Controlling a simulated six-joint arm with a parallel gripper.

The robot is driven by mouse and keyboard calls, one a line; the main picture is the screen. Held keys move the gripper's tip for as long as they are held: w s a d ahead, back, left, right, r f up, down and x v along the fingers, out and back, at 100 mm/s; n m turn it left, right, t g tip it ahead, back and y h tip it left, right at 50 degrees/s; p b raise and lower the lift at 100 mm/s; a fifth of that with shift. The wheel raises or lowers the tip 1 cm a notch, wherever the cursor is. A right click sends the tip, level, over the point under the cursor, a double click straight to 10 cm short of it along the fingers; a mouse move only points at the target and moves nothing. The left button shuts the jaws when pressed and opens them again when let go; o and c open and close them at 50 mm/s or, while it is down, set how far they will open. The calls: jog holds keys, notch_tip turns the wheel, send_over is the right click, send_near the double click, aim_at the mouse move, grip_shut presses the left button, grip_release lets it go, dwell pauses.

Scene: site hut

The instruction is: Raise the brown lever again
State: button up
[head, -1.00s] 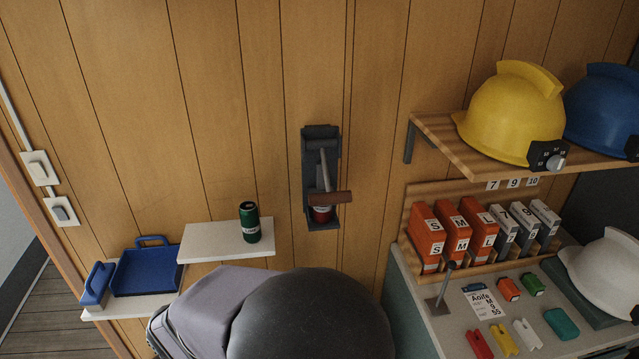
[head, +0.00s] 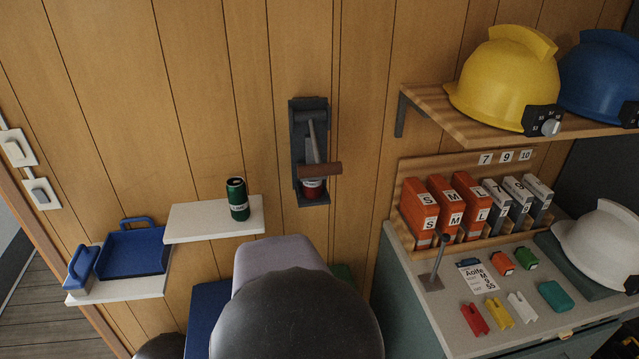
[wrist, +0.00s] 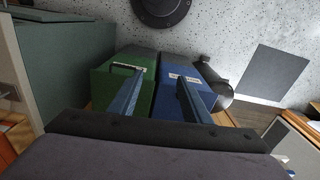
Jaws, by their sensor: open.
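The brown lever handle (head: 320,169) is a short bar on a grey rod in a dark wall bracket (head: 308,120). The rod slants down, and the handle lies low, across the front of a red can-like object (head: 313,187) at the bracket's foot. The handle partly hides this object. My gripper (wrist: 158,82) shows in the wrist view with its two fingers apart and nothing between them. It points toward a green box and a blue box, and the lever is not in that view. In the head view my arm hides the gripper.
A white shelf (head: 187,229) with a green can (head: 238,199) is left of the lever. A yellow helmet (head: 505,80) sits on the right shelf, above several labelled binders. The green box (wrist: 115,88) and blue box (wrist: 170,108) stand below. The wall around the bracket is clear.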

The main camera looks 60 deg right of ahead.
jog(key=s+d+r+m+g+h+b, duration=0.1)
jog(key=s+d+m+h+b, duration=0.5)
jog(key=s+d, duration=1.3)
jog(key=w+d+r+m+t+h+p, duration=0.2)
jog(key=w+d+r+m+t+h, duration=0.3)
jog(key=w+d+r, duration=0.45)
jog(key=w+a+r+m+t+h, duration=0.1)
jog(key=w+a+r+m+t, duration=0.3)
jog(key=w+r+m+t, duration=0.3)
jog(key=w+r+t, duration=0.1)
jog(key=w+r, duration=0.3)
jog(key=shift+w+a+r+m+t+h, duration=0.2)
jog(key=shift+a+r+m+t+h, duration=0.1)
jog(key=shift+a+m, duration=0.1)
jog(key=shift+w+d, duration=0.1)
jog(key=shift+d, duration=0.05)
